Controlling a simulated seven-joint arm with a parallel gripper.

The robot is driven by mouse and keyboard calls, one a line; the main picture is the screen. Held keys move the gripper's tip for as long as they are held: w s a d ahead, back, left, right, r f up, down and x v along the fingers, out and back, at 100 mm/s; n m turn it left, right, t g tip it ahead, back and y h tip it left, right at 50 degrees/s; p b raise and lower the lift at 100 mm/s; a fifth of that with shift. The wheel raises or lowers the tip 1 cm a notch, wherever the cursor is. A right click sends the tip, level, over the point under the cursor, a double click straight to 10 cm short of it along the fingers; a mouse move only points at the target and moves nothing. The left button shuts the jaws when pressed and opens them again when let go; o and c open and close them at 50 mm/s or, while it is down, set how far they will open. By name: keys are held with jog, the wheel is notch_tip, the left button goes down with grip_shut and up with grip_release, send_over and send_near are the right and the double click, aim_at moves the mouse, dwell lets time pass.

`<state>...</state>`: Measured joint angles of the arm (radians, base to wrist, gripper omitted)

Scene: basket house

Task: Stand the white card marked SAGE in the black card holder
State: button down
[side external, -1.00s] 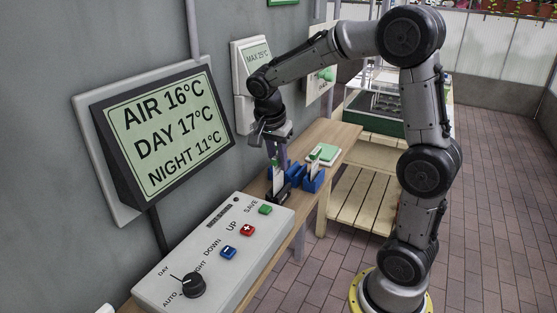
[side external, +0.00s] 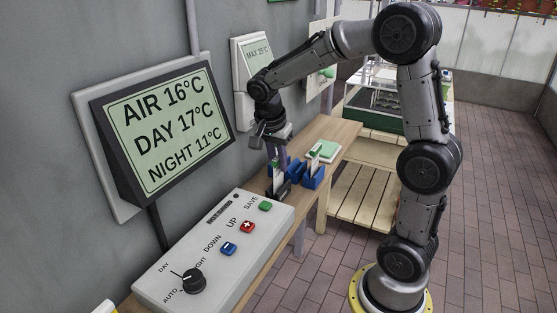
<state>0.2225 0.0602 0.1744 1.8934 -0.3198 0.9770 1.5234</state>
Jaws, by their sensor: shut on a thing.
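My gripper (side external: 276,154) points down over the wooden shelf and is shut on a narrow white card (side external: 278,172). The card is upright, and its lettering is too small to read. The black card holder (side external: 284,190) is a small dark shape at the card's foot, partly hidden. The card's lower end is at or just above the holder; I cannot tell whether it is seated in the slot.
Blue holders (side external: 314,178) with a white and green card stand just right of the gripper. A green-topped block (side external: 326,151) lies behind them. The control box (side external: 215,255) is in front, and the wall display (side external: 165,130) is at left.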

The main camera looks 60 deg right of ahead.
jog(key=c, duration=0.7)
grip_release()
jog(key=shift+c, duration=0.2)
jog(key=shift+r, duration=0.1)
jog(key=shift+r, duration=3.45)
jog(key=s+a+r+n+t, duration=0.3)
jog(key=s+a+r, duration=0.2)
jog(key=s+a, duration=0.15)
jog(key=s+a+f+n+t+y, duration=0.1)
jog(key=s+a+f+n, duration=0.2)
jog(key=s+n, duration=0.2)
jog(key=s+a+f+n+t+y, duration=0.1)
jog(key=s+a+f+n+y, duration=0.1)
jog(key=n, duration=0.8)
jog(key=s+a+f, duration=0.1)
jog(key=s+a, duration=0.1)
jog(key=s, duration=0.1)
jog(key=shift+s+f+t, duration=0.25)
jog(key=shift+s+t, duration=0.05)
